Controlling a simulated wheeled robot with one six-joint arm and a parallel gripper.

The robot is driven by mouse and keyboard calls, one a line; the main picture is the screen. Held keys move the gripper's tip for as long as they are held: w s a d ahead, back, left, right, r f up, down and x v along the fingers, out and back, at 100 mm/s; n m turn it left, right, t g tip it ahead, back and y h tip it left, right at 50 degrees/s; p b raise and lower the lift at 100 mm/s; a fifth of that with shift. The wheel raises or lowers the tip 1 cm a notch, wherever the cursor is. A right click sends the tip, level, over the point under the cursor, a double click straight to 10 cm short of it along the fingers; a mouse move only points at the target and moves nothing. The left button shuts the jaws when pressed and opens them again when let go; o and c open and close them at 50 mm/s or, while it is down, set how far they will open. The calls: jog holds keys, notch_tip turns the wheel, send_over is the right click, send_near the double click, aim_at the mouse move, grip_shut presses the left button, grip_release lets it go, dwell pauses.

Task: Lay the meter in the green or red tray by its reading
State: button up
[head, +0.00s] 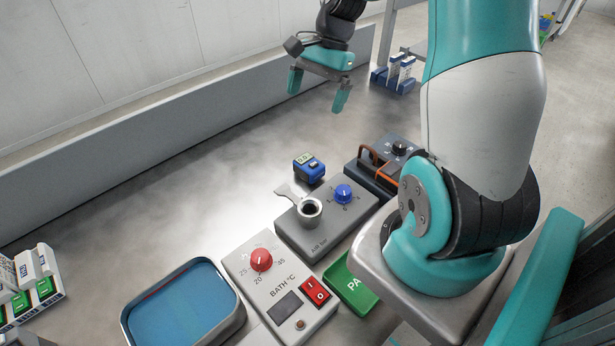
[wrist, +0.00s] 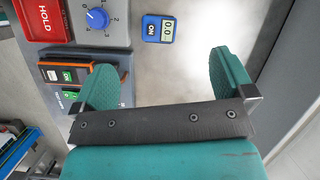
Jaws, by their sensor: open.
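A small blue meter (head: 309,168) stands on the grey bench behind the air station. In the wrist view the meter (wrist: 158,28) has a pale display that seems to read 0.0, with ON marked beside it. My gripper (head: 318,90) is open and empty, above the bench and beyond the meter. In the wrist view my gripper (wrist: 167,75) has its fingers wide apart, with the meter past their tips. The green tray (head: 352,284), lettered PA, is partly hidden by my arm. The red tray (wrist: 42,18), lettered HOLD, shows in the wrist view; my arm hides it in the head view.
The air station (head: 330,222) has a blue knob and metal cup. Next to it are the bath control box (head: 280,287) and blue water bath (head: 185,305). A dark station (head: 385,160) with orange parts stands to the right. Bare bench lies left of the meter.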

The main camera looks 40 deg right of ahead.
jog(key=d+f+m, duration=0.3)
jog(key=d+f, duration=0.1)
jog(key=d, duration=0.1)
send_over(310, 162)
jog(key=d, duration=0.2)
jog(key=f, duration=0.9)
jog(key=shift+s+d+f, duration=0.1)
jog(key=shift+s+d, duration=0.05)
jog(key=shift+s, duration=0.15)
jog(key=shift+w+p+x, duration=0.15)
jog(key=shift+p+x, duration=0.05)
jog(key=shift+x, duration=1.4)
jog(key=shift+w+p+x, duration=0.2)
jog(key=shift+x, duration=1.35)
jog(key=shift+c, duration=0.2)
jog(key=c, duration=1.2)
